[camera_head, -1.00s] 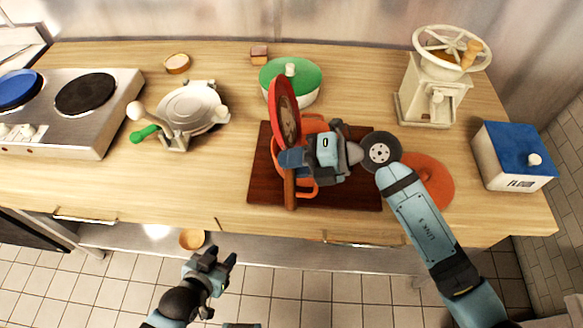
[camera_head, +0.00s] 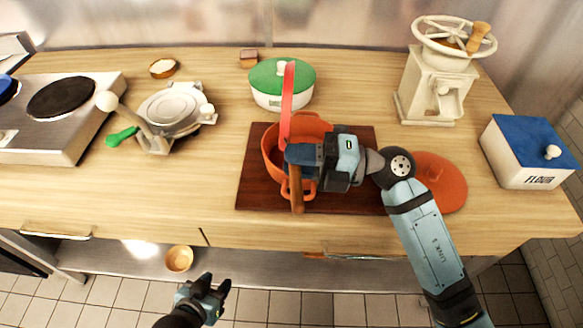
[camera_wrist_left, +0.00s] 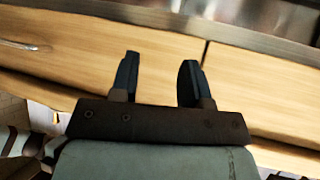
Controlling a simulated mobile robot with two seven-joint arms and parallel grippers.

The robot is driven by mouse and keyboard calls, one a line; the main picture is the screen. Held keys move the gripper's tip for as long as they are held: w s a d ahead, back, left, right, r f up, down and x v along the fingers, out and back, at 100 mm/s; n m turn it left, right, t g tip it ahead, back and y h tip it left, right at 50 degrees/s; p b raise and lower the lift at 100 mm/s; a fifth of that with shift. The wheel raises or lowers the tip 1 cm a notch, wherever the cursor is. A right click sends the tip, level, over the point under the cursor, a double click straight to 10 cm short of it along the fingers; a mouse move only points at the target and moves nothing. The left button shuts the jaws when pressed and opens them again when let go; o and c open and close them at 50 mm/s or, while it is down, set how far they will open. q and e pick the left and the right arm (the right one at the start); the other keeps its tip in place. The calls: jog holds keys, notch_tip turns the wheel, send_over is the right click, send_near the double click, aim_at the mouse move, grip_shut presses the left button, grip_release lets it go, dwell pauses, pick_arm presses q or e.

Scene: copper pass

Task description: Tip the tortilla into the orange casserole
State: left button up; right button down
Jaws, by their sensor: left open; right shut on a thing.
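The orange casserole (camera_head: 272,160) stands open on a dark wooden board (camera_head: 258,200). The red pan (camera_head: 287,105) is turned steeply on its side above it and shows almost edge-on, with its brown handle (camera_head: 297,197) toward me. My right gripper (camera_head: 296,155) is shut on the pan near the handle, over the casserole, and hides part of it. The tortilla cannot be seen; the casserole's inside is mostly hidden too. My left gripper (camera_head: 221,285) is open and empty, low in front of the counter; its spread fingers show in the left wrist view (camera_wrist_left: 156,82).
The orange lid (camera_head: 440,182) lies to the right of the board. A green-lidded pot (camera_head: 281,98) stands behind. A tortilla press (camera_head: 160,112) and stove (camera_head: 50,135) are at left, a grinder (camera_head: 432,90) and flour box (camera_head: 525,170) at right.

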jog(key=d+f+y+b, duration=0.1)
jog(key=y+b, duration=0.1)
jog(key=b, duration=0.2)
jog(key=shift+f, duration=0.25)
jog(key=d+y+b, duration=0.1)
jog(key=b, duration=0.1)
jog(key=shift+d+y+b, duration=0.2)
jog(key=shift+y+b, duration=0.1)
jog(key=shift+y, duration=0.1)
pick_arm(q)
jog(key=f, duration=0.3)
jog(key=shift+w+d+f, duration=0.15)
jog(key=shift+w+d, duration=0.2)
pick_arm(e)
jog(key=shift+d+r, duration=0.1)
jog(key=shift+r, duration=0.05)
pick_arm(q)
jog(key=shift+f, duration=0.25)
jog(key=shift+r, duration=0.1)
pick_arm(e)
jog(key=shift+r, duration=0.1)
